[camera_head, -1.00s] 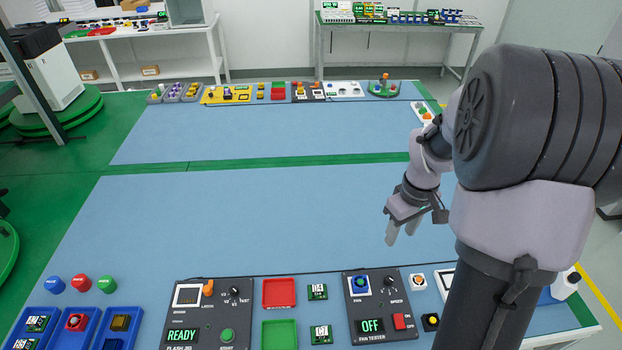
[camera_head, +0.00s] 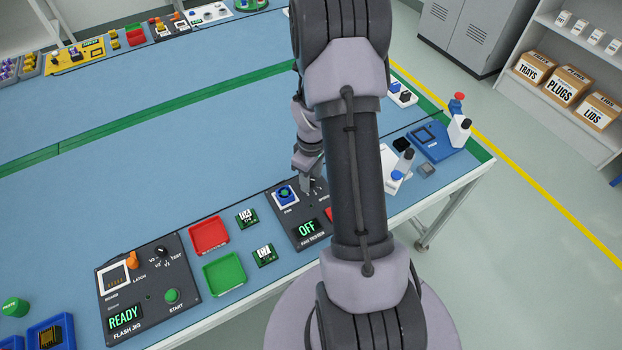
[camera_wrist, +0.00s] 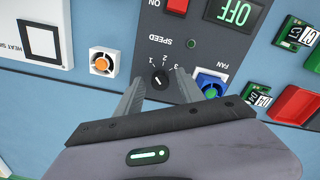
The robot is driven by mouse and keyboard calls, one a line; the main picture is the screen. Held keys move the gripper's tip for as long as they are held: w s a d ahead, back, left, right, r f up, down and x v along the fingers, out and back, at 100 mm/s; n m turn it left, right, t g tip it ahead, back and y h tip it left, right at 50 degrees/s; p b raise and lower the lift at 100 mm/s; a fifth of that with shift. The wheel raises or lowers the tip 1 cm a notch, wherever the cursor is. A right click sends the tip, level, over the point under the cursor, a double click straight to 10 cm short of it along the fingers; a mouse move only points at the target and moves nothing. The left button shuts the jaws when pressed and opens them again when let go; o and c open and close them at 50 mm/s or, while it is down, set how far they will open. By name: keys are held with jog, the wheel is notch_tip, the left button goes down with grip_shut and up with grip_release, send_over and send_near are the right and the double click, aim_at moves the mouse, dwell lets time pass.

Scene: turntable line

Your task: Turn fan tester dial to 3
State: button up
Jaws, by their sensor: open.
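The fan tester (camera_head: 300,212) is a dark panel at the front of the blue table, partly hidden behind my arm in the head view. Its display (camera_wrist: 234,12) reads OFF. Its black speed dial (camera_wrist: 160,80) has a white pointer mark and printed numbers beside it in the wrist view. My gripper (camera_wrist: 158,78) is open, with one finger on each side of the dial; I cannot tell whether they touch it. A blue fan (camera_wrist: 210,84) sits on the panel beside the right finger. The red ON switch (camera_wrist: 178,5) is at the panel's far side.
A white block with an orange-ringed fan (camera_wrist: 103,62) is left of the panel in the wrist view. A red tray (camera_head: 209,235), green tray (camera_head: 224,273) and small green boards (camera_head: 247,218) lie beside the tester. The flash jig (camera_head: 148,290) stands further left.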

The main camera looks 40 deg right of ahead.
grip_shut()
dwell(0.4)
jog(key=m, duration=0.4)
jog(key=shift+b, duration=0.35)
jog(key=m+b, duration=0.1)
jog(key=m, duration=0.3)
jog(key=shift+m, duration=0.3)
jog(key=m+b, duration=0.1)
jog(key=m, duration=0.3)
jog(key=shift+m, duration=0.3)
jog(key=shift+m+b, duration=0.6)
jog(key=shift+m, duration=1.7)
